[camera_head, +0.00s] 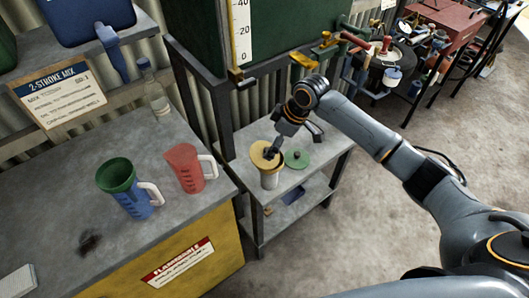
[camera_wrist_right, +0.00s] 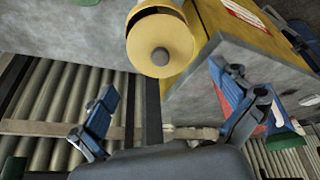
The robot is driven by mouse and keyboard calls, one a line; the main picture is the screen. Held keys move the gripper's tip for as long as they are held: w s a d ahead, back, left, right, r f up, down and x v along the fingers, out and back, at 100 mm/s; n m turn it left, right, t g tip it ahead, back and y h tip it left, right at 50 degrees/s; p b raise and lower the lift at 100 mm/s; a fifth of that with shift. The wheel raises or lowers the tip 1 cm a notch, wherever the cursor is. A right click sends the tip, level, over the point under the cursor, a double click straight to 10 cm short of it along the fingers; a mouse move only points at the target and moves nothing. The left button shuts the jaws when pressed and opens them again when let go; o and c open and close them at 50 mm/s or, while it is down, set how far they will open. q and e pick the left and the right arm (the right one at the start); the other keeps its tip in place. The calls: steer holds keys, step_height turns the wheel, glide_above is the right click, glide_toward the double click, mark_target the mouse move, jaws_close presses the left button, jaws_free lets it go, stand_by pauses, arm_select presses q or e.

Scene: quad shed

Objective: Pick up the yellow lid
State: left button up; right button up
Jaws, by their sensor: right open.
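My left gripper is not in view.
A green lid (camera_head: 297,158) lies right of the container on the stand (camera_head: 240,165). A red jug (camera_head: 186,168), a blue jug with a green funnel (camera_head: 125,188) and a clear bottle (camera_head: 155,95) stand on the left bench. A dark green tank rises behind the stand.

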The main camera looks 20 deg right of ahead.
steer(key=shift+x, duration=0.9)
steer(key=shift+a+f+p, duration=0.15)
steer(key=shift+f+p, duration=0.4)
steer(key=shift+p, duration=0.1)
steer(key=p+x, duration=0.1)
steer(key=x, duration=0.2)
steer(key=shift+f, duration=0.35)
steer(key=shift+w+f, duration=0.1)
steer(key=shift+f, duration=0.25)
steer(key=shift+c, duration=0.4)
steer(key=c, duration=0.6)
steer(key=shift+r, duration=0.15)
